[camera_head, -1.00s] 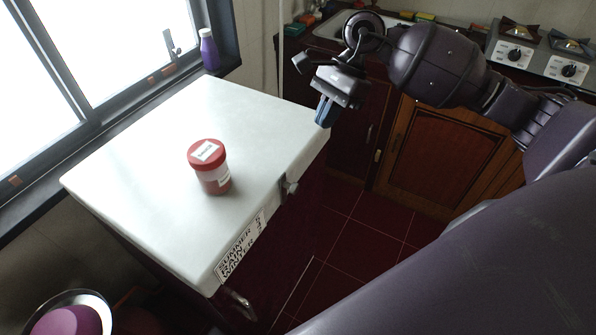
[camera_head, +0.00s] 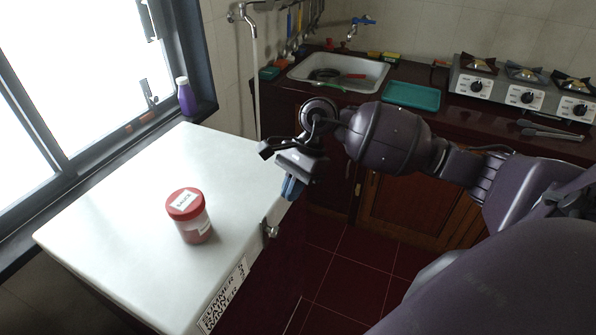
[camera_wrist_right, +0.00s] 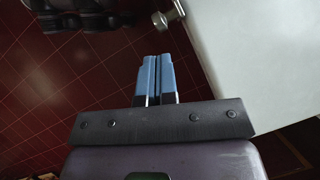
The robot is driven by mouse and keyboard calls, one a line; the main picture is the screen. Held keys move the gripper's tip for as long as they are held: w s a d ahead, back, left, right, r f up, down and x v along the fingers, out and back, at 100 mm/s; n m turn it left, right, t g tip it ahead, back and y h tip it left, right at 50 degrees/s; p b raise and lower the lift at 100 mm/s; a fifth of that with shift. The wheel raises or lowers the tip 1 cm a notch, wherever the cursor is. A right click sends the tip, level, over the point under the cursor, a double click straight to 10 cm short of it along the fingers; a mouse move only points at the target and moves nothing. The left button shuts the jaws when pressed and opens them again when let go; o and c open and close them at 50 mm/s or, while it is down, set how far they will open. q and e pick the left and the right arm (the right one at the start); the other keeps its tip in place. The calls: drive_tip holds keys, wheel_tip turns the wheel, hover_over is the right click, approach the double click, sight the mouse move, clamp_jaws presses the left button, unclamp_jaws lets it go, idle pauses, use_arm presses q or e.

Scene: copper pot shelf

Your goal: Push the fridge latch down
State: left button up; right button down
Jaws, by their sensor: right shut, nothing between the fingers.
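The fridge latch (camera_head: 269,230) is a small metal knob on the front side of the white-topped fridge (camera_head: 140,185), just below the top's edge. It also shows near the top of the right wrist view (camera_wrist_right: 168,16). My right gripper (camera_head: 291,188) has blue fingers, pressed together and empty, beside the fridge's front edge. In the wrist view its fingertips (camera_wrist_right: 156,62) point toward the latch, with a visible gap between them. The latch lies slightly right of the fingers there. My left gripper is not in view.
A red-lidded jar (camera_head: 190,217) stands on the fridge top. A labelled strip (camera_head: 222,298) is on the front edge. A purple bottle (camera_head: 187,97) is on the windowsill. A sink (camera_head: 340,72) and stoves (camera_head: 525,90) are behind. Red floor (camera_head: 345,283) lies open before the fridge.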

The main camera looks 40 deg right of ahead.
sight(278, 228)
drive_tip(key=x, duration=0.7)
drive_tip(key=shift+p, duration=0.4)
drive_tip(key=shift+f, duration=0.15)
wheel_tip(278, 228, down, 3)
drive_tip(key=b, duration=0.3)
drive_tip(key=shift+s+f, duration=0.15)
drive_tip(key=shift+f, duration=0.1)
